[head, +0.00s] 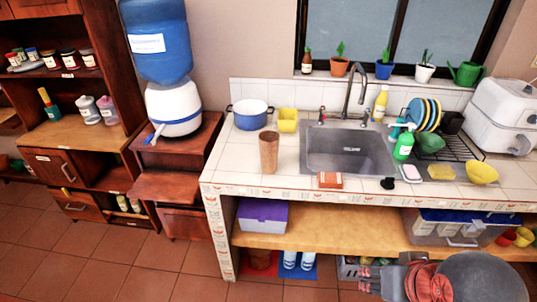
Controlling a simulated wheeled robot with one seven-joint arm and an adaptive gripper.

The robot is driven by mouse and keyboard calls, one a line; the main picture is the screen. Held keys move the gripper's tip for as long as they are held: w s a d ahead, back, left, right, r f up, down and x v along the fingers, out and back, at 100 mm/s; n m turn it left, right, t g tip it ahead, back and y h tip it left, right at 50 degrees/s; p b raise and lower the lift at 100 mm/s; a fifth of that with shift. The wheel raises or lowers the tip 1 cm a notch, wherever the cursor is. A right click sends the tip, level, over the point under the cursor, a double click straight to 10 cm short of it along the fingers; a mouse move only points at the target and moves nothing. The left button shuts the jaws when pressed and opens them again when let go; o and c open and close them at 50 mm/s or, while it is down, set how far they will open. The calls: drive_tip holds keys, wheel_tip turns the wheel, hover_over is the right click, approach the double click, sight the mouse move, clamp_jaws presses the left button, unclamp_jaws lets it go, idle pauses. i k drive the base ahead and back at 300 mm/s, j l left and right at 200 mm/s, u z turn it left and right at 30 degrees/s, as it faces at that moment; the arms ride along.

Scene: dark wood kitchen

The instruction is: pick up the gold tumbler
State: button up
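A tall brown-gold tumbler (269,153) stands upright on the white tiled counter, left of the sink and near the counter's front left part. Nothing touches it. My gripper (366,279) is at the bottom of the head view, low in front of the counter and well to the right of and below the tumbler. Its fingers point left and look small and dark, so I cannot tell whether they are open or shut. No held object is visible.
A blue pot (250,115) and a yellow cup (288,121) stand behind the tumbler. The sink (348,150) is right of it, with a reddish box (330,180) at the front edge. A green bottle (404,145) and a dish rack (460,145) are farther right.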

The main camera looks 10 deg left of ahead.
sight(268, 140)
drive_tip(key=i+j+z, duration=0.2)
drive_tip(key=j, duration=0.55)
drive_tip(key=i+j+z, duration=0.2)
drive_tip(key=j, duration=0.55)
drive_tip(key=j+z, duration=0.2)
drive_tip(key=j, duration=0.5)
drive_tip(key=i+j, duration=0.2)
drive_tip(key=j, duration=0.1)
